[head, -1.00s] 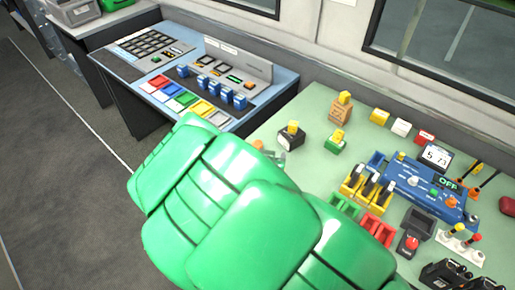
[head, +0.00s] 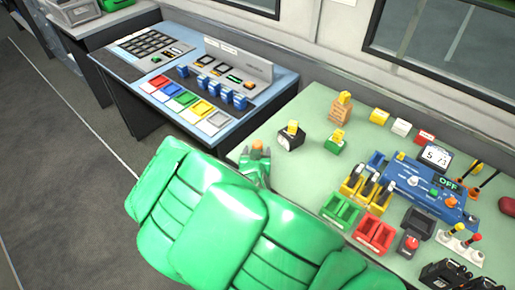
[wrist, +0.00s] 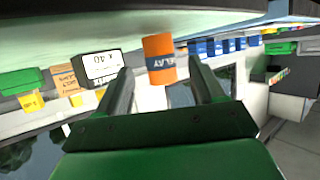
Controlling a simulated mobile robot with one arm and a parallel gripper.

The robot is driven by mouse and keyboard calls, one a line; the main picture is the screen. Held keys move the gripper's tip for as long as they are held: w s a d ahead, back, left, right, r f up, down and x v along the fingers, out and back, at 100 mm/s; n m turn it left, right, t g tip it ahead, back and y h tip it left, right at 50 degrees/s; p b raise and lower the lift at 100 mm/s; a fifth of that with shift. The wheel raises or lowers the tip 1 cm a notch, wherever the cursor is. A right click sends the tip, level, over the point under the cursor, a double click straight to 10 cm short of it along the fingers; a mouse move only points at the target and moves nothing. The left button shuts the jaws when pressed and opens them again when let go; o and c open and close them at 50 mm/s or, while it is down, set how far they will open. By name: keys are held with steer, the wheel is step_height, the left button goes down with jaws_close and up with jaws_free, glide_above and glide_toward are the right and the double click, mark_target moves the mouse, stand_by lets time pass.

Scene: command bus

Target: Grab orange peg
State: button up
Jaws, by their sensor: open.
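The orange peg (wrist: 159,58) is a short orange cylinder with a dark band lettered like "RELAY". In the wrist view it stands between and beyond my gripper's two dark fingers, with a gap to each side. In the head view its orange top (head: 257,146) shows at the left edge of the pale green table, just beyond my gripper (head: 255,162). My gripper (wrist: 164,82) is open and empty. The peg's lower part is hidden by my gripper in the head view.
A black block with a yellow top (head: 290,136) stands close right of the peg. Beyond it are a green block (head: 334,146) and a tan block (head: 340,112). A blue button console (head: 200,100) stands at left.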

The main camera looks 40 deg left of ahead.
mark_target(258, 147)
steer(key=shift+x, duration=1.95)
steer(key=shift+s, duration=0.1)
steer(key=c, duration=1.1)
steer(key=shift+r, duration=0.1)
